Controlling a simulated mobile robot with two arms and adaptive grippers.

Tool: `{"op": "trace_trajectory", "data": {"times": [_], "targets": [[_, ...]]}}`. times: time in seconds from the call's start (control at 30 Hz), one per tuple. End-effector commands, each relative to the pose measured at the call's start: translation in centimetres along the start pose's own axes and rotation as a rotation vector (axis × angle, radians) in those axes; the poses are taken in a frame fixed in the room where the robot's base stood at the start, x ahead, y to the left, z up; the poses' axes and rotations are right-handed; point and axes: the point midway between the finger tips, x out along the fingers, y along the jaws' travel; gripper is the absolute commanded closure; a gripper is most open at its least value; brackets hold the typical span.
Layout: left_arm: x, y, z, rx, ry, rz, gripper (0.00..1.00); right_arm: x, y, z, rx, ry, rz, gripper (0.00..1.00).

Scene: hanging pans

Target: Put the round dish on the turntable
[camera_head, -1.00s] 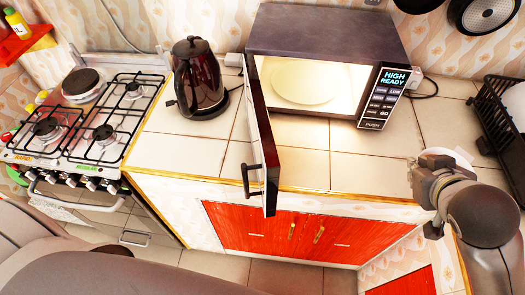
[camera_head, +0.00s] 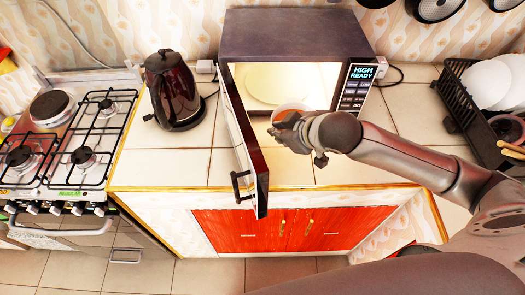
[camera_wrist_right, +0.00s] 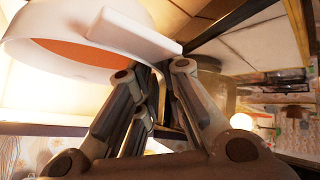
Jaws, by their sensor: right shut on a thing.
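The round dish (camera_head: 291,107) is white outside with an orange inside. My left gripper is not in view.
The microwave door (camera_head: 247,150) stands open toward the front, left of my right gripper. A dark kettle (camera_head: 174,92) stands on the counter to the left, beside a gas stove (camera_head: 72,145). A black dish rack (camera_head: 462,95) with plates stands at the right.

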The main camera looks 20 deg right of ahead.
Motion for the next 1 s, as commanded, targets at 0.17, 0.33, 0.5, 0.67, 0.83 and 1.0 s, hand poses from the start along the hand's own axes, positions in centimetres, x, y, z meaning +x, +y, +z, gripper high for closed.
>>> {"op": "trace_trajectory", "data": {"times": [0.17, 0.33, 0.5, 0.67, 0.83, 1.0], "targets": [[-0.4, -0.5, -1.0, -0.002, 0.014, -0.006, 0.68, 2.2, -0.8, 2.2, 0.002, -0.005, -0.009, 1.00], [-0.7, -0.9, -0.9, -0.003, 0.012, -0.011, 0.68, 4.0, -1.4, 3.7, 0.001, -0.001, -0.007, 1.00], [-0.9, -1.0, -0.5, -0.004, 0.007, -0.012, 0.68, 5.3, -1.9, 4.9, 0.000, -0.002, -0.007, 1.00], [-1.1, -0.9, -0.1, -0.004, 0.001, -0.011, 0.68, 6.8, -2.4, 6.2, 0.000, -0.001, -0.006, 1.00], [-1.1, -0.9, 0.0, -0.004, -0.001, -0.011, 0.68, 7.1, -2.4, 6.4, -0.001, 0.002, -0.005, 1.00], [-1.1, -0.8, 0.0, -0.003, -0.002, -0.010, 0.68, 7.2, -2.5, 6.5, -0.001, 0.002, -0.006, 1.00]]}}
